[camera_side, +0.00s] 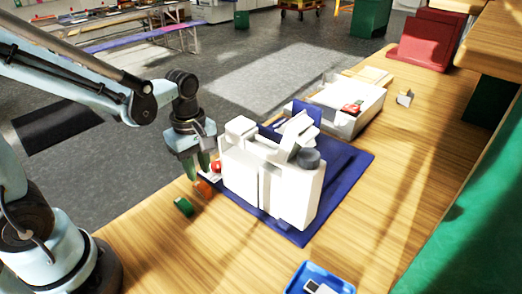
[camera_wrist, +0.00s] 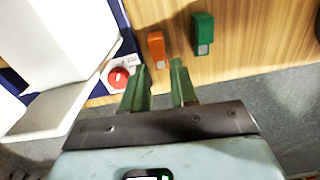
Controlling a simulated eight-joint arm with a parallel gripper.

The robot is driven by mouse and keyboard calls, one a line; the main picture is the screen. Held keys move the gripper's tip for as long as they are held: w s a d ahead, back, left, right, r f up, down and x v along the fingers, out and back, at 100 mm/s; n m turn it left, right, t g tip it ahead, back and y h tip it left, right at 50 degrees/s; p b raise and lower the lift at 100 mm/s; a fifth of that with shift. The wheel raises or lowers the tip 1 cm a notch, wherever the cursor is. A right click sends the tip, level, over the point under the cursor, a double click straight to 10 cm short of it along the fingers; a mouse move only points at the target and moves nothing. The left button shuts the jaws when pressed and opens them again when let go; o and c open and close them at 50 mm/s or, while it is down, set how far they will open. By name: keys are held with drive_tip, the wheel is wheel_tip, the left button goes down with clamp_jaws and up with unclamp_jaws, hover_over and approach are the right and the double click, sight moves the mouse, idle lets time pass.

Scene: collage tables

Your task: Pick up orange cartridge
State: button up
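The orange cartridge (camera_wrist: 157,45) lies on the wooden table in the wrist view, just beyond my fingertips and slightly left of the gap's centre. In the side view the orange cartridge (camera_side: 204,187) shows beside the white machine, just under my gripper (camera_side: 196,166). My gripper (camera_wrist: 160,68) has two green fingers, spread apart with nothing between them. The fingertips look close to the orange cartridge but apart from it.
A green cartridge (camera_wrist: 202,33) lies to the right of the orange one; the side view shows it too (camera_side: 184,207). A red button (camera_wrist: 118,77) and the white machine (camera_side: 272,185) on a blue mat (camera_side: 345,165) stand close by. A blue tray (camera_side: 318,272) sits near the front.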

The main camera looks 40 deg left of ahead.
sight(201, 183)
drive_tip(key=shift+w+f, duration=0.1)
drive_tip(key=shift+f, duration=2.55)
drive_tip(key=shift+c, duration=0.2)
drive_tip(key=c, duration=0.4)
